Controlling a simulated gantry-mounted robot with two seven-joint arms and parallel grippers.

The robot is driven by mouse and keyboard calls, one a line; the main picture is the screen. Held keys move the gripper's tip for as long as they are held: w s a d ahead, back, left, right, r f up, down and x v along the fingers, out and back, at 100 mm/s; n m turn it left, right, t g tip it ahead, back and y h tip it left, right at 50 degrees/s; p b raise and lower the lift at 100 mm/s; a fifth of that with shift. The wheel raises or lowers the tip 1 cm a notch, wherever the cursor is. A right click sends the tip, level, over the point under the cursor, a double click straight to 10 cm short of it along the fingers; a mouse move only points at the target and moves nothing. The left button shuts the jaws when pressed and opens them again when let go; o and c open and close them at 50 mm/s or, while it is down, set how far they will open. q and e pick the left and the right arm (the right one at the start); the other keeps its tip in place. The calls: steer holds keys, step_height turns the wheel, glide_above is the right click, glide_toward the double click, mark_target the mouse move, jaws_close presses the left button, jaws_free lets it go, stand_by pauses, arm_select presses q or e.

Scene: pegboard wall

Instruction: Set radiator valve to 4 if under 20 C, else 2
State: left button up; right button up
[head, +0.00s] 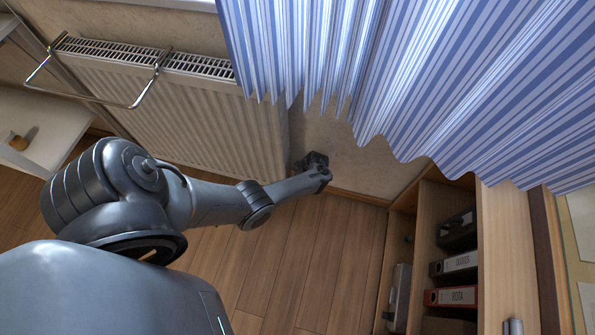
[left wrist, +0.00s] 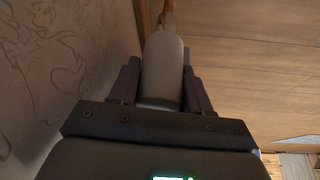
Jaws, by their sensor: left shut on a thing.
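The white radiator (head: 190,120) hangs on the wall at the left in the head view. My left gripper (head: 317,172) is low by the wall, just right of the radiator's lower right corner. In the left wrist view, a pale rounded cylinder, the radiator valve head (left wrist: 163,68), sits between the two dark fingers of my left gripper (left wrist: 160,88), which is shut on it. A copper-coloured pipe (left wrist: 168,18) shows beyond it. The valve is hidden by the gripper in the head view. No number on it and no temperature reading can be made out. My right gripper is out of view.
A blue striped curtain (head: 420,75) hangs above and right of the gripper. A chrome rail (head: 95,98) fronts the radiator. A wooden shelf (head: 405,225) with several binders (head: 452,297) stands at the right. The wooden floor (head: 310,250) below is clear.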

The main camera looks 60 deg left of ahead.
arm_select(q)
steer(key=shift+r+m+t+p, duration=0.1)
steer(key=shift+m+t+p, duration=0.2)
steer(key=shift+m+p, duration=0.6)
steer(key=shift+m+t+p, duration=0.5)
steer(key=shift+m+p, duration=0.05)
steer(key=shift+m, duration=0.75)
steer(key=shift+w+y, duration=0.1)
steer(key=shift+y, duration=0.2)
steer(key=o, duration=0.9)
steer(key=shift+o, duration=0.5)
steer(key=shift+w, duration=0.15)
